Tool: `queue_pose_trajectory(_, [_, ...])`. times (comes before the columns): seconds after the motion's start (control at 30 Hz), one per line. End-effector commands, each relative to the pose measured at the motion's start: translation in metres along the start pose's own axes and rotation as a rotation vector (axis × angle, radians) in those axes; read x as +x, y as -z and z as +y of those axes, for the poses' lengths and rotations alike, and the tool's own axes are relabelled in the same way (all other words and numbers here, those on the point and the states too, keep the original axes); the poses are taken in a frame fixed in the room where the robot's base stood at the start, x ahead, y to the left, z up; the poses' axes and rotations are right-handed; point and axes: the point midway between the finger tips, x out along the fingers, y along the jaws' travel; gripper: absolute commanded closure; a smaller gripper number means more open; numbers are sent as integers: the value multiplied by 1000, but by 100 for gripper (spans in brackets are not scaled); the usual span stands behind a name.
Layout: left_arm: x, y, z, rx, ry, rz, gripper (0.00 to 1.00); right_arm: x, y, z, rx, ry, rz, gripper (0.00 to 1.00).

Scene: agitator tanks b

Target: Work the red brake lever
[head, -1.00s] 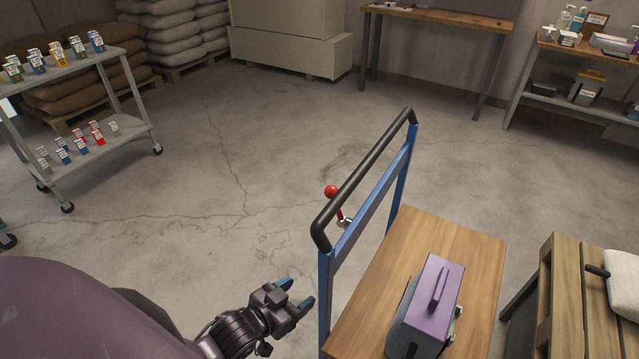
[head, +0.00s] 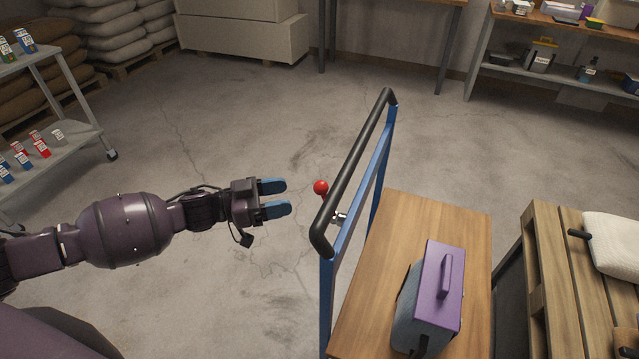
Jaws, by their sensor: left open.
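The red brake lever (head: 321,188) has a round red knob and sits on the blue-framed handle end of a cart, just left of the black handlebar (head: 357,170). Its lower part is partly hidden by the handlebar, and a metal mount shows beside it. My left gripper (head: 288,197) is open and empty. Its two blue-tipped fingers point right at the red knob, with a small gap between the fingertips and the knob. My right gripper is not in view.
The cart's wooden deck (head: 440,212) carries a purple-lidded box (head: 440,285). A wooden pallet stack (head: 565,300) with a white cloth (head: 612,242) stands to the right. A grey shelf trolley (head: 75,150) stands at the left. The floor beyond the handle is clear.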

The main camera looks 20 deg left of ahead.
Motion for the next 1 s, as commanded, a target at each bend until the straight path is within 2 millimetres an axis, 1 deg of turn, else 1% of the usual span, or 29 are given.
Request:
queue_pose_trajectory(0.13, [4, 2, -2, -4, -15, -4, 41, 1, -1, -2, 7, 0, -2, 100])
queue_pose_trajectory(0.27, [18, 3, -2, -4, -16, -1, 41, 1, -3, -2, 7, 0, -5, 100])
queue_pose_trajectory(0.5, [59, 3, -1, -3, -15, 0, 41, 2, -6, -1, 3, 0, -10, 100])
queue_pose_trajectory(0.7, [88, 2, -1, -3, -13, -2, 41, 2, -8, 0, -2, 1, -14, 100])
queue_pose_trajectory(0.8, [98, 2, -1, -3, -13, -3, 41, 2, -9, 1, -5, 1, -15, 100])
queue_pose_trajectory(1.0, [107, 2, -1, -2, -13, -3, 41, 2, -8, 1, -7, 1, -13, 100])
